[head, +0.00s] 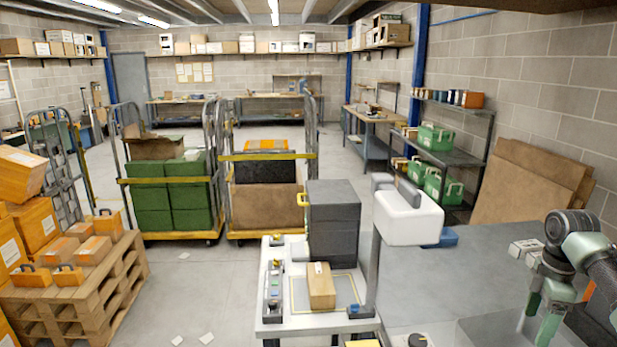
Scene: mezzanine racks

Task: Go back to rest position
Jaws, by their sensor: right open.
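My right gripper (539,318) shows at the lower right of the head view, at the end of my grey and pale green arm. Its fingers point down and are apart, with nothing seen between them. It hangs in front of a grey surface, and I cannot tell how high above it. My left gripper is out of view.
A white table (290,327) with a cardboard box (321,287) stands front centre. Caged carts (170,235) with green and brown loads stand behind it. A wooden pallet (90,295) with orange boxes is at left.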

